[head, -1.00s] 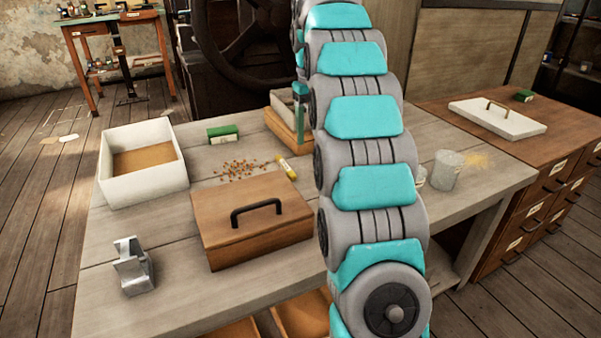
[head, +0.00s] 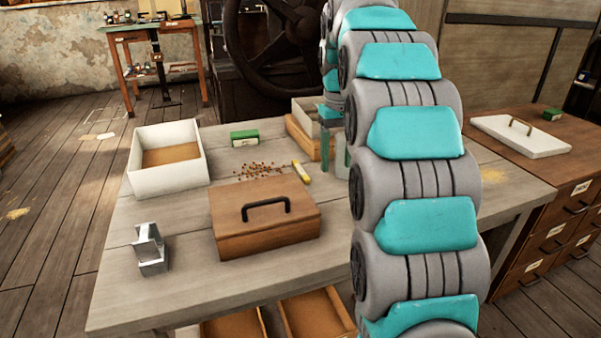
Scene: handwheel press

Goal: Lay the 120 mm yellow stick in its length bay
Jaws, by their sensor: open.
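The yellow stick (head: 301,171) lies on the workbench, just right of a scatter of small brown bits and behind the brown lidded box. A pale band or label shows on it; its length cannot be read. My gripper (head: 334,153) hangs low over the bench, a little right of the stick and apart from it. Its two fingers show spread with nothing between them, partly hidden by my arm. No length bay can be made out for certain. A wooden tray with a grey bin (head: 303,137) stands behind the gripper, partly hidden by my arm.
On the workbench (head: 130,285) stand a white open box (head: 196,175), a green box (head: 245,138), a brown lidded box (head: 265,235) with a black handle and a metal holder (head: 150,250). A handwheel (head: 265,45) rises behind.

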